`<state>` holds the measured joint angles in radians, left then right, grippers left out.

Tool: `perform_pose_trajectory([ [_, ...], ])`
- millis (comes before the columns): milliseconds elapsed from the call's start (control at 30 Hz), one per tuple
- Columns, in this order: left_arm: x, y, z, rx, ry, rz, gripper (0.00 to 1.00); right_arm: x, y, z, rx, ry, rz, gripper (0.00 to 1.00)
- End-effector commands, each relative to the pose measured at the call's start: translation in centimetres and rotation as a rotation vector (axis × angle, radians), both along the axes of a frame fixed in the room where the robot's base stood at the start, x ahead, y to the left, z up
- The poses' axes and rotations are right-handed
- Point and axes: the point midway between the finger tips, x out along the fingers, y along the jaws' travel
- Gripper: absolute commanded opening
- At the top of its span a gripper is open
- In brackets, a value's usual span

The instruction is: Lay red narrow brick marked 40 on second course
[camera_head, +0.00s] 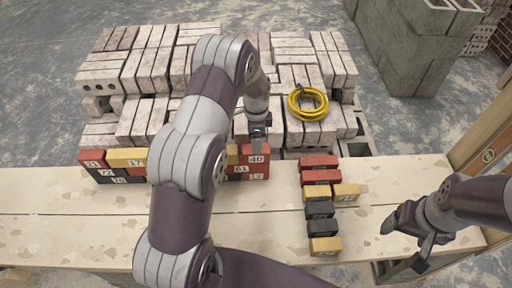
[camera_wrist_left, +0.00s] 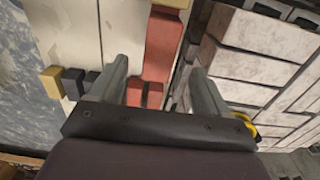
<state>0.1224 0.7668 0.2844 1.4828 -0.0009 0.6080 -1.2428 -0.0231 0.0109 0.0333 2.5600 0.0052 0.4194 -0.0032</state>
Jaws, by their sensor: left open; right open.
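The red brick marked 40 (camera_head: 257,159) lies at the top right end of the low brick wall, directly above the brick marked 61 (camera_head: 241,169). My left gripper (camera_head: 258,143) is just above and behind it, with the fingers hard to make out in the head view. In the left wrist view the left gripper (camera_wrist_left: 162,85) is open, with a long red brick (camera_wrist_left: 163,45) ahead of and between its fingers; whether they touch it cannot be told. My right gripper (camera_head: 408,232) is open and empty above the plank's right part. My left arm hides the wall's middle.
The pale plank (camera_head: 90,230) carries the wall and, to its right, a row of loose red, black and yellow bricks (camera_head: 320,192). Behind stand stacked pale bricks (camera_head: 150,70) with a coiled yellow hose (camera_head: 307,103) on top. The plank's left front is clear.

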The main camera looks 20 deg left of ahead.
Motion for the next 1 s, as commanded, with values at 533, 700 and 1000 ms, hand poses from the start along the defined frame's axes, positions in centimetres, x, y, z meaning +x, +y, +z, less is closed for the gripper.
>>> perform_pose_trajectory([
  [533,-10.6,-4.2,12.1,-0.020,-0.070,0.599,0.77,0.0,0.0,-0.7,0.000,0.000,0.000,0.77],
  [700,-18.9,-5.9,13.5,-0.060,-0.103,0.995,0.77,0.0,0.0,-0.7,0.000,0.000,0.000,0.77],
  [1000,-20.9,-6.1,13.5,-0.070,-0.106,1.101,0.77,0.0,0.0,-0.7,0.000,0.000,0.000,0.77],
])
